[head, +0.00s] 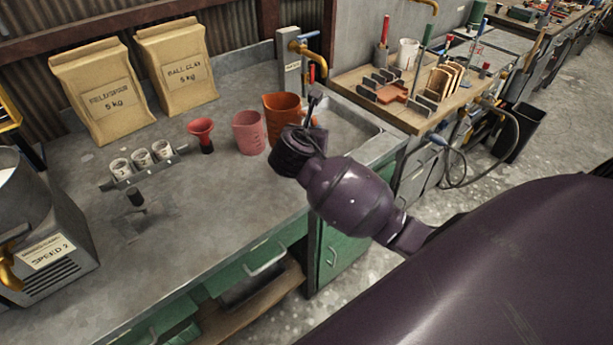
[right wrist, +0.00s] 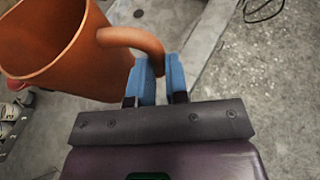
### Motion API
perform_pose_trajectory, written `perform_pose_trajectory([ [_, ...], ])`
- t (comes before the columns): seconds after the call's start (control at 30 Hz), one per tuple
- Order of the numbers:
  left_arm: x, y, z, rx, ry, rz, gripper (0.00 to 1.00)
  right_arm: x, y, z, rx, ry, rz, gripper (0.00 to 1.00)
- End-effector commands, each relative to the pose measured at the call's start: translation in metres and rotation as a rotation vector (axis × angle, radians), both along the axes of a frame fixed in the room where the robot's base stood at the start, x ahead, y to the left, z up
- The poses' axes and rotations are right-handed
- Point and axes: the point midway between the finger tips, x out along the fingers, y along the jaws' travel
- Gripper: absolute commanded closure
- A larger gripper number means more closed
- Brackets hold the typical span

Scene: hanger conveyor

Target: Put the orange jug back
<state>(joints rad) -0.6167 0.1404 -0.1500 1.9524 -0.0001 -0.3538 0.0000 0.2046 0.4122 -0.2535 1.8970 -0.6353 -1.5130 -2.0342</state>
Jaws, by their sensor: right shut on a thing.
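The orange jug (head: 281,106) is at the back right of the workbench in the head view, next to the sink, partly hidden by my right gripper. In the right wrist view the orange jug (right wrist: 60,50) shows its open rim and its curved handle. My right gripper (right wrist: 160,72) is shut on the handle, with the blue fingers on either side of it. In the head view my right gripper (head: 308,125) is in front of the jug. Whether the jug's base touches the bench is hidden. My left gripper is not in view.
A red funnel (head: 201,133), a rack of small cups (head: 143,168) and two paper bags (head: 103,90) are further left. A brass tap (head: 305,48) is behind. The front bench top (head: 215,215) is clear.

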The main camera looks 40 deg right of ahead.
Motion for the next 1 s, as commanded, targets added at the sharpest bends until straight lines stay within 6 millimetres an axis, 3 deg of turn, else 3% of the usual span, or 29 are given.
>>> perform_pose_trajectory([
  [0.4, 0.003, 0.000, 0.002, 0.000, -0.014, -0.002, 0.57, 0.000, 0.000, -0.089, -0.001, 0.003, 0.001, 1.00],
  [1.0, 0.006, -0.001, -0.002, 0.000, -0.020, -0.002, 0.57, 0.000, 0.001, -0.149, -0.001, 0.001, 0.003, 1.00],
])
